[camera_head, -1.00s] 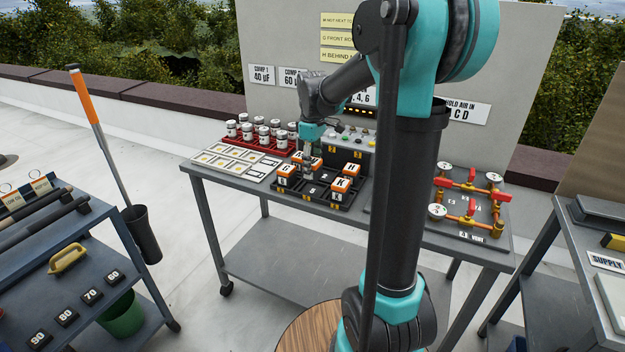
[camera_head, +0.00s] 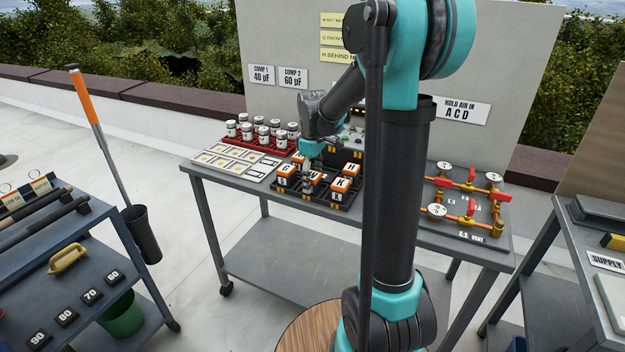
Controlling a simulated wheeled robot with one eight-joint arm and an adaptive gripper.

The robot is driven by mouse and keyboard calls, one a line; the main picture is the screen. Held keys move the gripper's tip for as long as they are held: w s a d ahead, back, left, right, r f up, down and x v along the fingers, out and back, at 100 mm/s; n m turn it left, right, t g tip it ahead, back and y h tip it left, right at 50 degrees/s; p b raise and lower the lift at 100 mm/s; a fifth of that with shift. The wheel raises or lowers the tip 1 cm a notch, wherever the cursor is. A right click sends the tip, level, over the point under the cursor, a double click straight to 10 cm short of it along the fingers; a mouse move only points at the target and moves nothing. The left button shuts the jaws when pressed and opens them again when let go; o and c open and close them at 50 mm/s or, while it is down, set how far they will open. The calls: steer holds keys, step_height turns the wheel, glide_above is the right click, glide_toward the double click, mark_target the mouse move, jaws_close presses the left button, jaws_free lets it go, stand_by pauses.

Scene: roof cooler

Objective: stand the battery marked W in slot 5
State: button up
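The black battery tray (camera_head: 318,201) stands on the middle table and holds several orange-topped batteries. One orange-topped battery (camera_head: 286,171) stands at the left, and others (camera_head: 343,184) stand at the right. My gripper (camera_head: 312,178) points down into the tray's front middle, between the left and right batteries. It appears shut on an orange-topped battery there, mostly covered by the fingers. I cannot read this battery's letter, and the slot number beneath it is hidden. I cannot tell whether the battery touches the tray floor.
A red rack (camera_head: 262,143) of white canisters and a pale card board (camera_head: 238,164) lie to the left. Copper pipework with gauges (camera_head: 466,190) lies to the right. A black box (camera_head: 334,154) stands behind the tray. Yellow and white signs hang on the back panel.

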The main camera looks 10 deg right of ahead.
mark_target(313, 175)
steer(key=shift+o, duration=0.2)
step_height(313, 175, up, 12)
steer(key=shift+r, duration=0.2)
stand_by(0.5)
